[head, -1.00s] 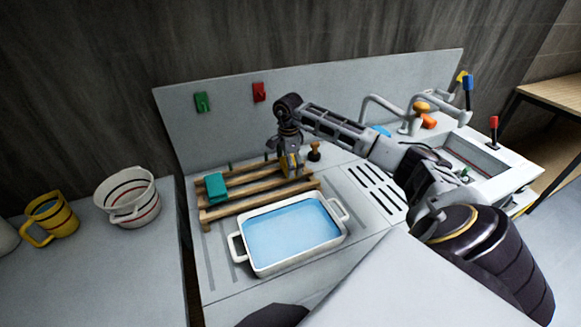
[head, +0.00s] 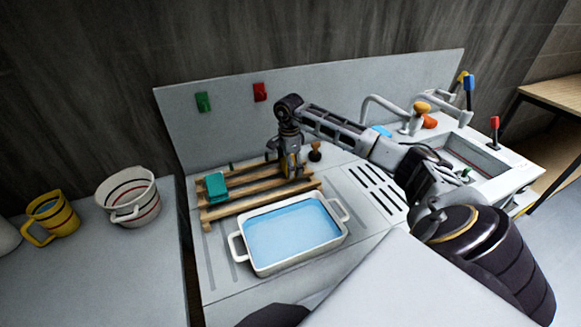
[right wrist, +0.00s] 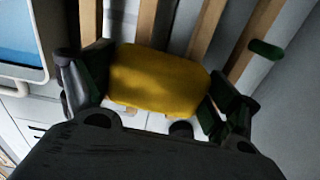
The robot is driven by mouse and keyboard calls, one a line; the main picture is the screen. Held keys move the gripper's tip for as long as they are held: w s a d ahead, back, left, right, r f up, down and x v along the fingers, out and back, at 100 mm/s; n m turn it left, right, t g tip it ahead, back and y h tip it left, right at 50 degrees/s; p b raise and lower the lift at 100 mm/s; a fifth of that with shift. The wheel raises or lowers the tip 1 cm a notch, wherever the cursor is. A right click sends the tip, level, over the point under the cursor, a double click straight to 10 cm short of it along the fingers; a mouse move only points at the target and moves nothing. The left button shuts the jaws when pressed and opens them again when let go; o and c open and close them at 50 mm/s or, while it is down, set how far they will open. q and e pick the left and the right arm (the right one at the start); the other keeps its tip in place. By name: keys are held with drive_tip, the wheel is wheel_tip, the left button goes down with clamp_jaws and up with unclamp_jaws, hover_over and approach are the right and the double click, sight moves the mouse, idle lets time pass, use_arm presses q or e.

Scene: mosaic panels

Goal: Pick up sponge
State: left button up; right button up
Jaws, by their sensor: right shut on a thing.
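A yellow sponge (right wrist: 158,80) sits between the two fingers of my right gripper (right wrist: 158,92) in the right wrist view, with a finger against each end. In the head view my right gripper (head: 290,166) points down over the right part of a wooden slatted rack (head: 245,202). It is shut on the sponge, which is mostly hidden by the fingers there. The slats show behind the sponge in the right wrist view; I cannot tell whether it touches them. My left gripper is not in view.
A teal block (head: 216,186) lies on the rack's left part. A white dish of blue liquid (head: 293,236) stands in front. A wooden-handled stopper (head: 315,152) stands right of the gripper. A striped pot (head: 128,197) and yellow mug (head: 52,217) stand at left; a faucet (head: 385,108) is at right.

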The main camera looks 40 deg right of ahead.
drive_tip(key=shift+r, duration=0.15)
drive_tip(key=shift+w+r, duration=0.1)
drive_tip(key=shift+r, duration=0.45)
wheel_tip(320, 180, up, 7)
drive_tip(key=shift+b, duration=0.45)
drive_tip(key=shift+r, duration=0.6)
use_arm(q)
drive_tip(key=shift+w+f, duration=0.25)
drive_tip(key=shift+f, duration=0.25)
use_arm(e)
drive_tip(key=shift+r, duration=0.2)
drive_tip(key=shift+o, duration=0.3)
drive_tip(key=shift+c, duration=0.8)
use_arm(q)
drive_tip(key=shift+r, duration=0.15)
